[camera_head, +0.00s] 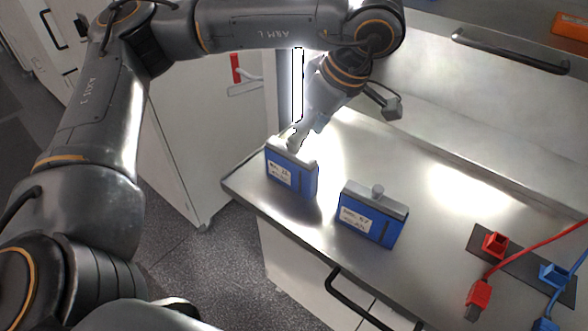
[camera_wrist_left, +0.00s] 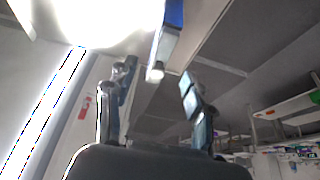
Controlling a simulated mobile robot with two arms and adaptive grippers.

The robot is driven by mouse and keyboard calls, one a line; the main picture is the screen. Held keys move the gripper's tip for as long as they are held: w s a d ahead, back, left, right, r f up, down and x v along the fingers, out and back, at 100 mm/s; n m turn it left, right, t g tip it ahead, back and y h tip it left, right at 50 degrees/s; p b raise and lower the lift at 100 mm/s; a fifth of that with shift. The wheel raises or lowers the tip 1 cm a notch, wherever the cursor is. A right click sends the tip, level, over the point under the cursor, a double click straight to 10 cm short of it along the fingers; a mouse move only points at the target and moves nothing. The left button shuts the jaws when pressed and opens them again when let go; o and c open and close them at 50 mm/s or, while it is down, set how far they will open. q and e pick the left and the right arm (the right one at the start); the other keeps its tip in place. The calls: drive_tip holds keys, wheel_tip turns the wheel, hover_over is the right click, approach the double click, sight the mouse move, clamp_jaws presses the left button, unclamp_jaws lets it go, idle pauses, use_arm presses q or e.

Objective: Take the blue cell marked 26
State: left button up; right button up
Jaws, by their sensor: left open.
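Two blue cells with grey tops and white labels stand upright on the metal bench. The left blue cell (camera_head: 291,174) is near the bench's left corner; its label is too small to read surely. The right blue cell (camera_head: 372,217) has a round knob on top, and its label is also hard to read. My left gripper (camera_head: 298,141) is at the top of the left cell and hides its knob. In the left wrist view, my gripper's two fingers (camera_wrist_left: 157,82) are apart, with a blue cell (camera_wrist_left: 168,38) and its knob ahead, between their directions. My right gripper is not in view.
A dark plate (camera_head: 520,268) with red (camera_head: 495,244) and blue connectors and cables lies at the bench's right. A black handle (camera_head: 352,298) is on the bench front. A raised metal panel runs along the back. Bare bench lies behind the cells.

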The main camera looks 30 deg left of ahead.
sight(291, 159)
use_arm(q)
drive_tip(key=x, duration=0.4)
drive_tip(key=shift+s+a, duration=0.1)
drive_tip(key=shift+s, duration=0.25)
drive_tip(key=shift+w+a+f, duration=0.1)
drive_tip(key=shift+f, duration=0.2)
drive_tip(key=shift+w+a+f+p, duration=0.2)
drive_tip(key=shift+f+p, duration=0.2)
drive_tip(key=shift+p, duration=0.15)
drive_tip(key=p+x, duration=0.2)
drive_tip(key=x, duration=0.1)
drive_tip(key=shift+s+a+f, duration=0.15)
drive_tip(key=shift+f, duration=0.15)
drive_tip(key=shift+a+f, duration=0.15)
drive_tip(key=shift+f, duration=0.3)
drive_tip(key=shift+c, duration=0.2)
clamp_jaws()
drive_tip(key=shift+r, duration=0.1)
